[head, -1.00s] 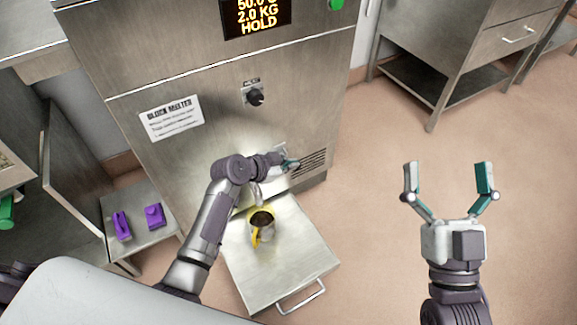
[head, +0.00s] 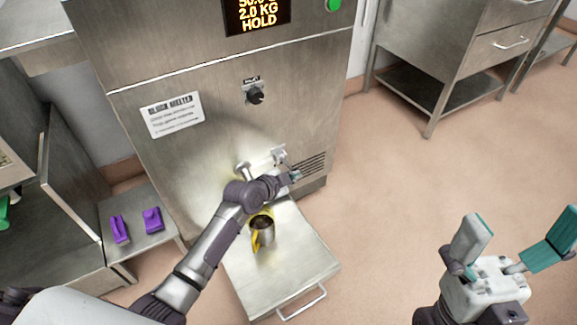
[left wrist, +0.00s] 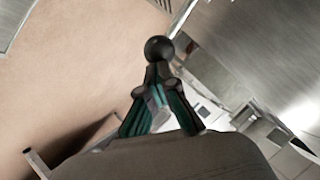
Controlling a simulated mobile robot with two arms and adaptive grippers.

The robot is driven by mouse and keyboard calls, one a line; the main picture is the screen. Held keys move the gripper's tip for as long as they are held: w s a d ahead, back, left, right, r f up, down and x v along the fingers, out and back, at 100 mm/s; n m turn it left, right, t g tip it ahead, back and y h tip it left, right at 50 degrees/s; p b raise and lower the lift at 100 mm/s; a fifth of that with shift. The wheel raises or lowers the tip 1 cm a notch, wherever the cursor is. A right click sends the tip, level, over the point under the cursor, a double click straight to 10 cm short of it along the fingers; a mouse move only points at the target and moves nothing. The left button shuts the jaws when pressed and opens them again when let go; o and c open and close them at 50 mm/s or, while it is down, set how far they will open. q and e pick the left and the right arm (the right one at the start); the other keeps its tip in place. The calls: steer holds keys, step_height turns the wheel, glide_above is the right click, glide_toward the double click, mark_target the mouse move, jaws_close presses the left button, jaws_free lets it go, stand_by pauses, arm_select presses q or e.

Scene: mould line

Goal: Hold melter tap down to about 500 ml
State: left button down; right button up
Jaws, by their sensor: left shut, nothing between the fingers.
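The steel block melter (head: 200,165) stands in front of me, with metal tap parts (head: 279,156) low on its front. A steel jug (head: 265,235) with a yellow handle stands upright on the pull-out shelf (head: 290,270). Its contents look dark; the level is unreadable and my left wrist covers part of the rim. My left gripper (head: 296,176) is shut and empty by the tap parts. In the left wrist view, a black ball knob (left wrist: 158,49) shows just beyond its shut fingertips; contact is unclear. My right gripper (head: 517,238) is open and empty at the lower right.
The display (head: 257,14) reads 2.0 KG and HOLD, its top line cut off. A black dial (head: 254,94) and a notice (head: 171,115) are on the melter. Two purple items (head: 152,218) lie on a low shelf at left. Open floor (head: 400,180) lies to the right.

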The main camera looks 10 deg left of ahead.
arm_select(q)
steer(key=f+m, duration=0.1)
steer(key=f, duration=0.1)
steer(key=f+t+b, duration=0.1)
steer(key=f, duration=0.1)
steer(key=f+m+t+y, duration=0.1)
steer(key=f, duration=0.1)
steer(key=shift+s+d+m+b, duration=0.2)
steer(key=shift+d+m+b, duration=0.1)
steer(key=shift+a+r, duration=0.1)
stand_by(1.2)
steer(key=shift+r+p, duration=0.85)
steer(key=shift+p, duration=0.15)
